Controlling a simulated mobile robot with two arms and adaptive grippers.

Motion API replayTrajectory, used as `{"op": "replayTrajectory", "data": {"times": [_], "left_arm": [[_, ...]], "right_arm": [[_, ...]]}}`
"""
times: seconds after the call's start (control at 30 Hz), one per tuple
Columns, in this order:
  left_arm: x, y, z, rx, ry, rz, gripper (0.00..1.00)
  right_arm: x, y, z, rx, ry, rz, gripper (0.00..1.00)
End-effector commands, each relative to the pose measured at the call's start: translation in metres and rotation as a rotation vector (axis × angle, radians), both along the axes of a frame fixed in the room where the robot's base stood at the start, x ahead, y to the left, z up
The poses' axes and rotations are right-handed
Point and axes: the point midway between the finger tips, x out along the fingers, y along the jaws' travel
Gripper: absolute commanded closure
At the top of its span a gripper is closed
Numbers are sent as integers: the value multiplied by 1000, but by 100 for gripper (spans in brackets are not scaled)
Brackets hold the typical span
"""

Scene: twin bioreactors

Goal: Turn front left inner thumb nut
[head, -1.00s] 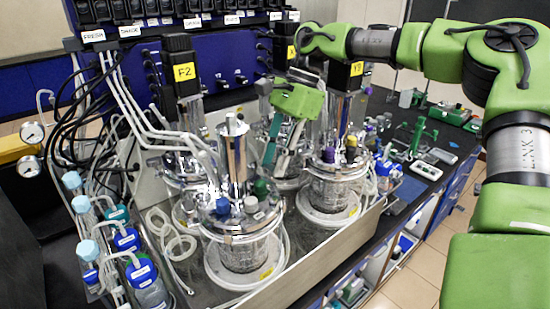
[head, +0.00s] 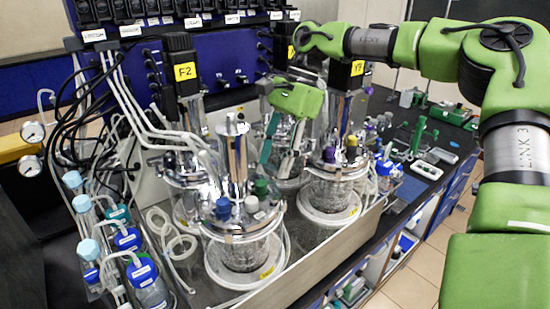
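The front left bioreactor (head: 243,250) is a glass vessel with a shiny metal head plate, a tall steel column and blue, green and white caps. It stands nearest in the head view. Its thumb nuts are too small to tell apart, and the inner side of the head plate is partly hidden by caps and column. My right gripper (head: 275,160) hangs from the green wrist, behind and right of this vessel's column, above the gap towards the front right bioreactor (head: 330,188). Its two teal-grey fingers look apart, with nothing seen between them. My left gripper is out of view.
Two more vessels stand behind, under motors labelled in yellow. White tubes (head: 165,130) run down on the left beside several capped bottles (head: 127,240). A low tray wall (head: 320,255) borders the vessels in front. The bench at right holds small tools.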

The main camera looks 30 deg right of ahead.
Motion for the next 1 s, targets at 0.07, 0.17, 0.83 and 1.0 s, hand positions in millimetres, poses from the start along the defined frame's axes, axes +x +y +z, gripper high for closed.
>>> {"op": "replayTrajectory", "data": {"times": [0.07, 0.17, 0.83, 1.0], "left_arm": [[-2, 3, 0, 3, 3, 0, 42], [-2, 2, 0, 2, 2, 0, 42], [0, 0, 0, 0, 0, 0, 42], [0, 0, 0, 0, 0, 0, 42]], "right_arm": [[0, 0, 1, 0, 0, -1, 57], [1, -3, 6, -1, -2, -2, 57], [4, -44, 107, -1, -1, 0, 57], [3, -46, 111, 1, 1, 1, 57]]}}
